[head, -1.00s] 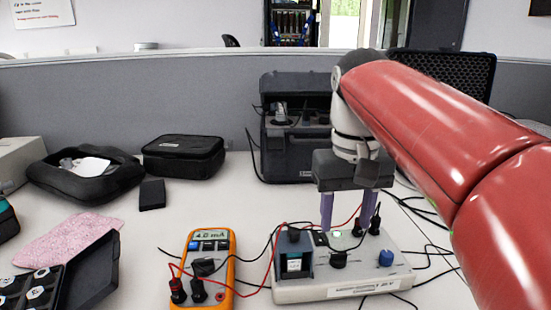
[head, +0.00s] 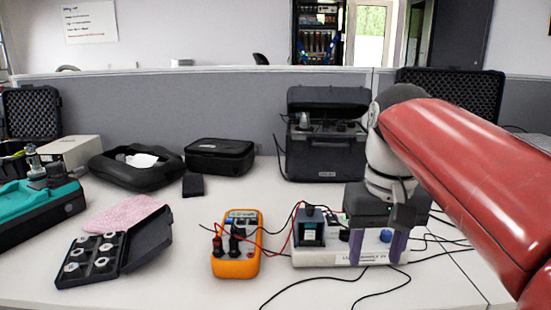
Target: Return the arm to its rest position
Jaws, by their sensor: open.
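The gripper hides much of the box's right half.
A yellow multimeter (head: 236,262) with red and black leads stands left of the box. An open case of sensors (head: 90,268), a pink cloth (head: 122,213) and a teal device (head: 38,212) lie further left. A black case (head: 326,157) stands behind. Cables cross the table's front right.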

